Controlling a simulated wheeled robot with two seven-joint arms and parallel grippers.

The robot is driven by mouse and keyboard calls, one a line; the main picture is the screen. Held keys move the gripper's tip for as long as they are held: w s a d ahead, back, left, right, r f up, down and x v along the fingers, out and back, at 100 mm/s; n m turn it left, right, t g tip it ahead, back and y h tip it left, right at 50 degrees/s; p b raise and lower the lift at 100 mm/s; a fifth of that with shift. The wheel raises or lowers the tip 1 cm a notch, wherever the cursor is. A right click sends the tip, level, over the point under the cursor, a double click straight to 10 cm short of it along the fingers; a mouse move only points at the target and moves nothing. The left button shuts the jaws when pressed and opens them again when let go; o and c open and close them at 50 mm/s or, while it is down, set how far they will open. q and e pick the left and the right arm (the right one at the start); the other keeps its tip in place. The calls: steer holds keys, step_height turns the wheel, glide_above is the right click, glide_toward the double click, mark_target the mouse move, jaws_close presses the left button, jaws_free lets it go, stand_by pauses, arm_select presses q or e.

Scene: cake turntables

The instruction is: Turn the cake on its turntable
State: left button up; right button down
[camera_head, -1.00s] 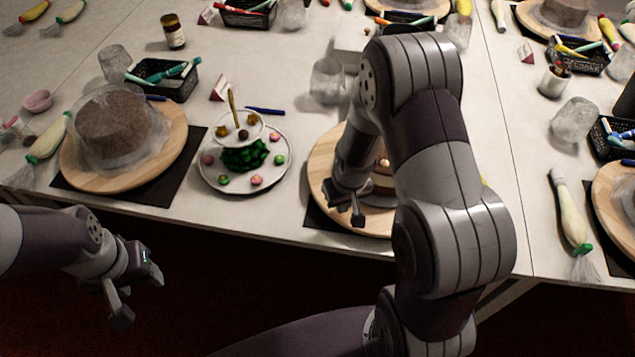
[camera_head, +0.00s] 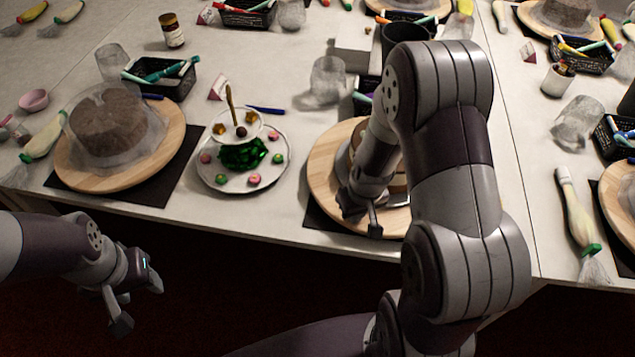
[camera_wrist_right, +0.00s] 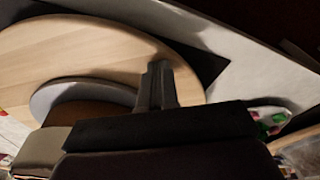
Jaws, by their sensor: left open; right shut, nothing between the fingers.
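A round wooden turntable (camera_head: 325,165) sits near the front table edge, on a dark mat. The cake on it is mostly hidden behind my right arm in the head view. In the right wrist view, the wooden disc (camera_wrist_right: 80,50) shows with a grey round plate (camera_wrist_right: 75,92) and a strip of the brown cake (camera_wrist_right: 85,115) on it. My right gripper (camera_head: 362,216) is shut and empty, low over the front of the turntable; its fingers (camera_wrist_right: 158,85) show beside the plate. I cannot tell if they touch the disc. My left gripper (camera_head: 138,303) is open and empty, off the table's front.
A tiered plate of sweets (camera_head: 243,168) stands left of the turntable. Further left, another wooden turntable (camera_head: 172,150) bears a wrapped brown cake (camera_head: 108,122). A clear glass (camera_head: 328,78) and a dark basket (camera_head: 365,100) stand behind. A piping bag (camera_head: 575,215) lies right.

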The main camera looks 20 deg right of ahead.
steer(key=shift+d, duration=0.1)
steer(key=shift+s+d+f+b, duration=0.1)
steer(key=shift+s+d+b, duration=0.4)
steer(key=shift+b, duration=0.05)
steer(key=shift+s+d+b, duration=0.5)
steer(key=shift+s+d, duration=0.25)
steer(key=shift+s, duration=0.05)
step_height(320, 180, up, 3)
steer(key=p, duration=0.2)
steer(key=shift+p, duration=0.3)
